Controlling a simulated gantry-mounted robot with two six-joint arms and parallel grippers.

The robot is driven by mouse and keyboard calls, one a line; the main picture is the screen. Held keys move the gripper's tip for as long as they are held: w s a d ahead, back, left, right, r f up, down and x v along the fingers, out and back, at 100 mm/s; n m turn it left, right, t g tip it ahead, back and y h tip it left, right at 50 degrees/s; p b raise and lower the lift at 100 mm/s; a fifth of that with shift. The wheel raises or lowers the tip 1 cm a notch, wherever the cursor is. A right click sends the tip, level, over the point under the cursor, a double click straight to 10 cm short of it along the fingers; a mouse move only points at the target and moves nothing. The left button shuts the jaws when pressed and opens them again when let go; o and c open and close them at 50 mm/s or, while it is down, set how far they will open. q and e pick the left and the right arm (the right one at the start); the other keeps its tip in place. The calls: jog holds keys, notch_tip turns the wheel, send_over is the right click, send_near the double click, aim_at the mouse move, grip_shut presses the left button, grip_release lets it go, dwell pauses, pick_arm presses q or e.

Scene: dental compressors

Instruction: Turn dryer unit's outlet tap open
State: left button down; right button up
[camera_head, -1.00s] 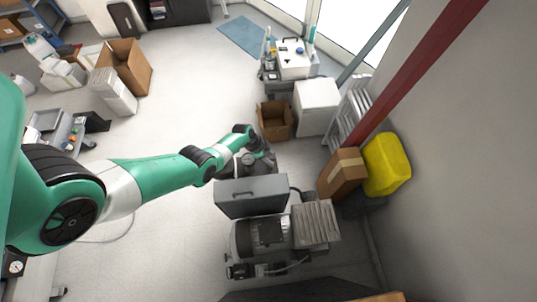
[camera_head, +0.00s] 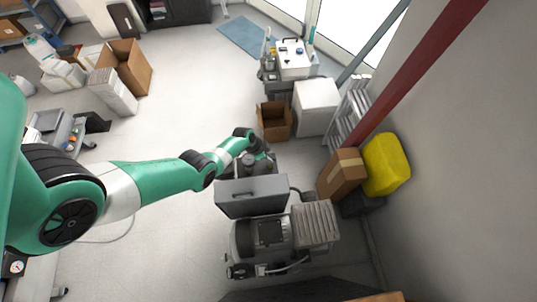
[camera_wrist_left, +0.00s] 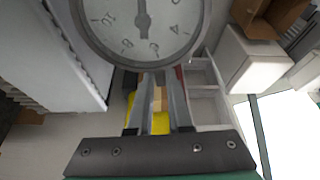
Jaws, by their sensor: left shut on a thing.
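My left gripper (camera_head: 266,154) is at the far end of the compressor assembly, beyond the grey box with a handle (camera_head: 250,191). In the left wrist view its two fingers (camera_wrist_left: 158,82) are close together, with a gap between them. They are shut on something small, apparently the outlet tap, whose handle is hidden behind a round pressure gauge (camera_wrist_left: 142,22). Dark round-topped parts of the dryer unit (camera_head: 249,164) stand beside the gripper. The tap's angle cannot be told. My right gripper is not in view.
A motor and pump with a ribbed block (camera_head: 315,223) stand nearer than the grey box. An open carton (camera_head: 274,121), white cabinet (camera_head: 317,107), closed carton (camera_head: 342,173) and yellow container (camera_head: 386,164) stand around. The floor left of the unit is mostly clear.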

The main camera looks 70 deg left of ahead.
pick_arm(q)
jog(key=n+y+p, duration=0.1)
jog(key=n, duration=0.2)
jog(key=shift+d, duration=0.2)
jog(key=n, duration=0.2)
jog(key=n+y, duration=0.1)
jog(key=shift+w+d+n+y, duration=0.1)
jog(key=shift+d+n+y, duration=0.05)
jog(key=shift+n+y, duration=0.2)
jog(key=n+g, duration=0.1)
jog(key=n, duration=0.1)
jog(key=shift+f+n+y, duration=0.1)
jog(key=shift+n+y, duration=0.25)
jog(key=n+b, duration=0.1)
jog(key=n, duration=0.1)
jog(key=n+g+y, duration=0.1)
jog(key=shift+w+d+n+b, duration=0.15)
jog(key=shift+w+n+b, duration=0.05)
jog(key=shift+n+b, duration=0.2)
jog(key=shift+w+n+g, duration=0.1)
jog(key=shift+n+g, duration=0.6)
jog(key=shift+n, duration=0.9)
jog(key=c, duration=0.8)
grip_release()
jog(key=shift+c, duration=0.2)
